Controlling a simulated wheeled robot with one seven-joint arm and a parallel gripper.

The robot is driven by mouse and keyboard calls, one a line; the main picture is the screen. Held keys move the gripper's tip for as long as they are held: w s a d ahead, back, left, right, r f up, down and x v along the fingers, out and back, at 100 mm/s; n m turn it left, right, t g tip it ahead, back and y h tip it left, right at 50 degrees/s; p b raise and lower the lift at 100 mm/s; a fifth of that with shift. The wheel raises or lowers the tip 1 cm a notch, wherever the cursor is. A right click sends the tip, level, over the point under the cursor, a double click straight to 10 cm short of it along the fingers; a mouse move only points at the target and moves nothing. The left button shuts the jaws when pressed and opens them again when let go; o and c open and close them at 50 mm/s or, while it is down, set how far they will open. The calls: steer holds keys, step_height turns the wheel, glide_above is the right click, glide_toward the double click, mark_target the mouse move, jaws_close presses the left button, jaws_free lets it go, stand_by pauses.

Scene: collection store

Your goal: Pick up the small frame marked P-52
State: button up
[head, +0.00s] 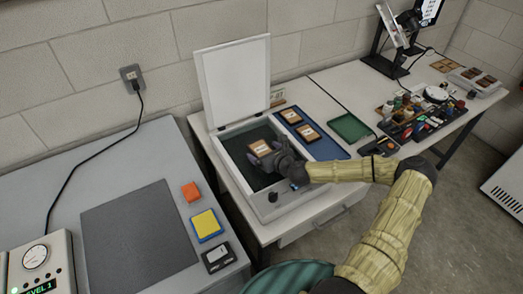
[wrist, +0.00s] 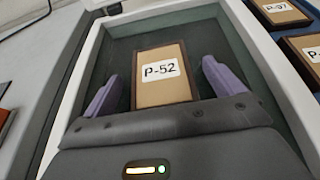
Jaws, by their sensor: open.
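The small frame marked P-52 (wrist: 164,86) is a tan panel with a dark edge and a white label. It lies on the dark floor of an open white box (head: 231,129). The frame also shows in the head view (head: 261,147), just beyond my gripper (head: 277,160). In the wrist view my gripper (wrist: 158,85) is open, with one purple finger on either side of the frame's near part. Gaps show between the fingers and the frame. I cannot tell how far the fingertips are above the box floor.
The box's white lid (head: 234,80) stands raised behind it. A blue tray (head: 325,147) with similar frames lies to its right, then a green tray (head: 350,127). A grey mat (head: 138,240) and coloured blocks are on the left table. The box walls surround my gripper closely.

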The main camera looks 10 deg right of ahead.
mark_target(265, 153)
steer(key=shift+c, duration=0.2)
steer(key=c, duration=1.1)
steer(key=shift+o, duration=0.2)
step_height(265, 153, up, 10)
stand_by(0.3)
